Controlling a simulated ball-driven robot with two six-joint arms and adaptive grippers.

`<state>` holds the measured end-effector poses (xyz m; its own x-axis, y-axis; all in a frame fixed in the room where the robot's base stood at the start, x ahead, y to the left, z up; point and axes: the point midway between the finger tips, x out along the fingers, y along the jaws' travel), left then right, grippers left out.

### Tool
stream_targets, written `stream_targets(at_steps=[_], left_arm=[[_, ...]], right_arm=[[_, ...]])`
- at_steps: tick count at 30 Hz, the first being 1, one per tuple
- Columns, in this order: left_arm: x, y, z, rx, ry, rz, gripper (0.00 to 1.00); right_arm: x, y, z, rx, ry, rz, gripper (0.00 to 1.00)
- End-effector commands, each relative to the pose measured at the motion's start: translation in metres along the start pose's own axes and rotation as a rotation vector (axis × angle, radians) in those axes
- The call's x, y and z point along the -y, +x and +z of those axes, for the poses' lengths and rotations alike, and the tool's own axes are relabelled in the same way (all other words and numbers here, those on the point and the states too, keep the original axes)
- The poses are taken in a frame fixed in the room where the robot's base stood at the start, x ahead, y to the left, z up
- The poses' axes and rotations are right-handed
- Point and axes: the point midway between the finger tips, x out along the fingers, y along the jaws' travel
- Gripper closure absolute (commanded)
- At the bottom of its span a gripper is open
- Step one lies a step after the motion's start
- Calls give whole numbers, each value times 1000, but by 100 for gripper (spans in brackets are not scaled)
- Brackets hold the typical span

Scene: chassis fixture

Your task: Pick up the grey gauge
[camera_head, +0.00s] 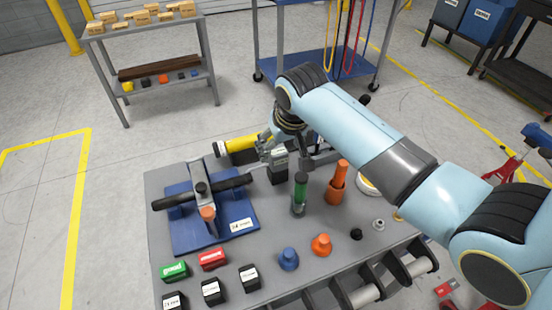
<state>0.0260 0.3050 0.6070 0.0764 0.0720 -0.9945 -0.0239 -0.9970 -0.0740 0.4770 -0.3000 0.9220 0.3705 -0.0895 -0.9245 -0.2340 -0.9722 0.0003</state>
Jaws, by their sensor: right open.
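My right arm reaches in from the right over the grey-topped bench (162,186). Its right gripper (272,154) is open, low over the back of the bench. It is beside a dark block with a white label (279,176), partly hidden by the gripper. I cannot tell whether they touch. No part is clearly readable as the grey gauge; it may be hidden at the gripper. A small grey ring-like part (379,223) lies at the right of the bench. My left gripper is not in view.
A blue fixture (185,233) with a black bar (171,200) fills the left. A yellow cylinder (236,143) lies behind. Green (299,195) and orange (338,184) upright parts stand right of the gripper. Labelled blocks (212,260) and small knobs (289,259) line the front.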

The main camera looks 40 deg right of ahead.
Motion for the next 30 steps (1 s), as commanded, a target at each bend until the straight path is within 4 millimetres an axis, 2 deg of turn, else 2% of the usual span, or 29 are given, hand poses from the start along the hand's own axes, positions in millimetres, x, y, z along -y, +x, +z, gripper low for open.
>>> stream_targets(at_steps=[6,10,19,30], left_arm=[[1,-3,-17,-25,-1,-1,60],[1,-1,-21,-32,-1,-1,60],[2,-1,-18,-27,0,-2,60],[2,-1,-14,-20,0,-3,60]], right_arm=[[0,28,-1,2,0,1,29],[0,46,0,1,0,0,29],[0,51,-1,-1,-1,0,29],[0,50,0,-1,0,0,77]])
